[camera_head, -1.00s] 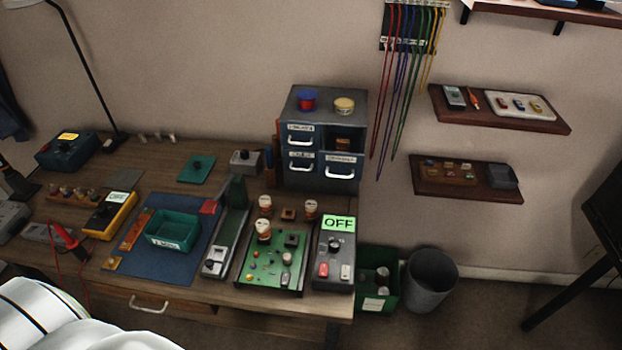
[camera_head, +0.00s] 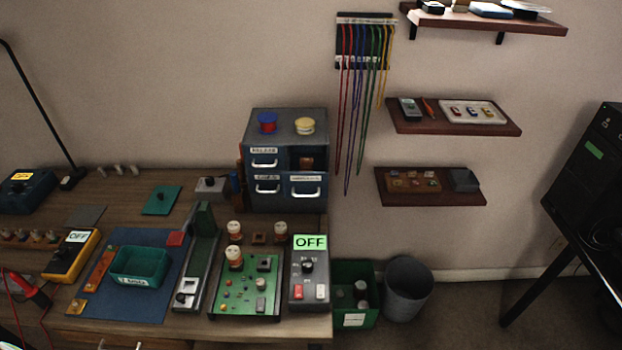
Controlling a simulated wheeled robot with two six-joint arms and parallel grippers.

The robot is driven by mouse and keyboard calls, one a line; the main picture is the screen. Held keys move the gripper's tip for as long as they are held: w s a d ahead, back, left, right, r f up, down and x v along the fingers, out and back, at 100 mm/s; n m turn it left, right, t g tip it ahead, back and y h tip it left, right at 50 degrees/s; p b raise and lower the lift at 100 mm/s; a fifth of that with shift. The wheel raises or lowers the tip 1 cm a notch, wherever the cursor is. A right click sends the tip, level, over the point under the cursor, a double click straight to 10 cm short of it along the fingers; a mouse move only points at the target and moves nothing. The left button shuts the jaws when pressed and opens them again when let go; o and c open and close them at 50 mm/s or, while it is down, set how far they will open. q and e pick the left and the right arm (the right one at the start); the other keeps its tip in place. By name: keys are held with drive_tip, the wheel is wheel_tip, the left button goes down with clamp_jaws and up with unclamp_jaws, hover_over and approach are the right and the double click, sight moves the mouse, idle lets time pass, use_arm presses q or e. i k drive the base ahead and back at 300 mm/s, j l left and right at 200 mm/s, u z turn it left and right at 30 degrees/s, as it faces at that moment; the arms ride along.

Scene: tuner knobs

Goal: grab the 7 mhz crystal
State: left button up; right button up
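I cannot pick out a 7 MHz crystal, as any marking is too small to read. A brown wooden holder (camera_head: 413,182) with several small parts sits on the lower wall shelf (camera_head: 432,201). A white tray (camera_head: 473,112) with several small coloured parts lies on the upper wall shelf (camera_head: 455,129). A small brown block (camera_head: 259,239) sits on the bench behind the green circuit board (camera_head: 246,290). Neither of my grippers is in view.
A grey drawer cabinet (camera_head: 286,122) stands at the back of the bench, its upper right compartment open. Coloured leads (camera_head: 361,90) hang beside the shelves. A green bin (camera_head: 341,272) and grey bucket (camera_head: 407,290) stand on the floor. A dark rack (camera_head: 590,165) is at right.

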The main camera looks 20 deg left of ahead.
sight(305, 163)
drive_tip(key=k+u, duration=0.3)
drive_tip(key=k, duration=0.3)
drive_tip(key=u, duration=1.25)
drive_tip(key=i+l+z, duration=0.45)
drive_tip(key=i+z, duration=0.25)
drive_tip(key=i+l+z, duration=0.1)
drive_tip(key=z, duration=0.2)
drive_tip(key=i, duration=0.1)
